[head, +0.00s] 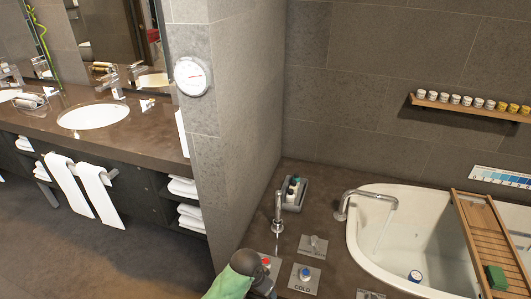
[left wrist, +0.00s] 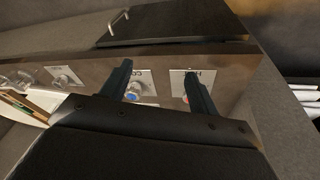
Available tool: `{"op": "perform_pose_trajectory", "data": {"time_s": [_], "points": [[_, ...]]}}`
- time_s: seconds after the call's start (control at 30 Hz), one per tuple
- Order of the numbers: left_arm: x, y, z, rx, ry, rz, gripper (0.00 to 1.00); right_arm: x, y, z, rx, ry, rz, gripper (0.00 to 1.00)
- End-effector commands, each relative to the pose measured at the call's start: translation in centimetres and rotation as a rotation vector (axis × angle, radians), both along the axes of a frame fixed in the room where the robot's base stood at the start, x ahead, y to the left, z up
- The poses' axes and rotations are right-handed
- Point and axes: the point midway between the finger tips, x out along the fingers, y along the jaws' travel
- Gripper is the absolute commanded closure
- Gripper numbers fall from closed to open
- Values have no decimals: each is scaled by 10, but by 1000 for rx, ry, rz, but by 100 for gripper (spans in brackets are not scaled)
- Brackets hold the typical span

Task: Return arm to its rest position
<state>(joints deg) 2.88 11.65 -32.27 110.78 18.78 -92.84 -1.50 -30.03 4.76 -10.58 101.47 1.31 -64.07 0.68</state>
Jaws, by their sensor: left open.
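My left gripper (left wrist: 158,82) is open in the left wrist view, its two dark fingers apart with nothing held between them. In the head view my left arm, partly green, comes in at the bottom middle, close to the hot and cold controls. The red-marked hot control (head: 266,262) is just right of it, partly covered, and shows behind one finger in the left wrist view (left wrist: 187,99). The blue-marked cold control (head: 304,273) is farther right; it also shows in the left wrist view (left wrist: 132,96). My right gripper is in neither view.
A bathtub (head: 353,225) with a wooden tray (head: 485,235) lies right. A tap (head: 278,212) and a grey caddy of bottles (head: 291,194) stand on the ledge. A wall corner (head: 215,150) separates the sink counter (head: 140,145). A shelf (head: 470,108) holds small cups.

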Motion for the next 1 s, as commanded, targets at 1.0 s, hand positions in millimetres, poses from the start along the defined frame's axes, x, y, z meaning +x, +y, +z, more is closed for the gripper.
{"op": "perform_pose_trajectory", "data": {"time_s": [1.0], "points": [[-184, 180, 63, 65, -105, 463, 39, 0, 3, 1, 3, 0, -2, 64]]}}
